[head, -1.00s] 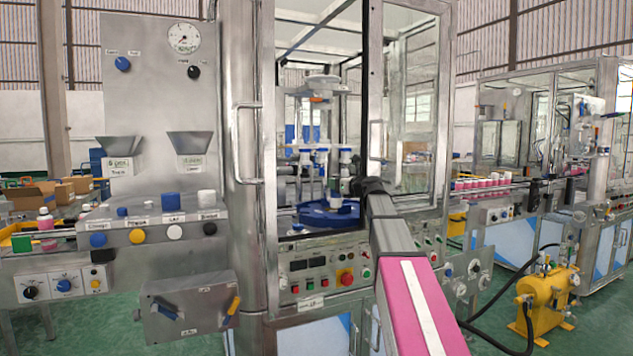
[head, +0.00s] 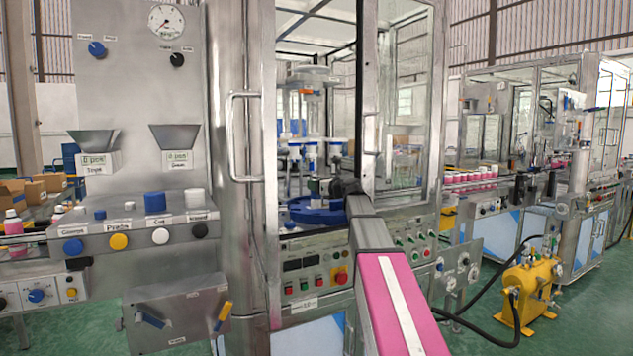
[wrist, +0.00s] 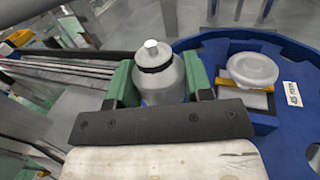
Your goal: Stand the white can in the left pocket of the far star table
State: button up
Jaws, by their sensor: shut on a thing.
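My gripper (wrist: 160,88) is shut on the white can (wrist: 160,72), its green pads on either side of the body. The can looks greyish white, with a black ring and a small pale tip, and appears upright. The blue star table (wrist: 212,52) lies right of and around the can in the wrist view. I cannot tell whether the can's base touches it. In the head view my gripper (head: 328,187) reaches through the machine's opening over the blue table (head: 312,216); the can is not clear there.
A round white piece (wrist: 253,70) sits in a table cutout right of my gripper, with a small label (wrist: 291,93) beside it. A metal door frame (head: 369,100) stands close to my arm. A control panel (head: 305,275) lies below the opening.

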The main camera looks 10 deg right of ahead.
aim_at(320, 202)
jog(key=shift+f, duration=0.3)
jog(key=shift+f, duration=0.3)
dwell(0.5)
jog(key=shift+f, duration=1.05)
jog(key=shift+f, duration=0.25)
jog(key=shift+f, duration=0.9)
jog(key=shift+f, duration=0.5)
jog(key=o, duration=1)
jog(key=shift+s, duration=0.1)
jog(key=v, duration=1)
jog(key=shift+s+d, duration=0.25)
jog(key=shift+s, duration=0.05)
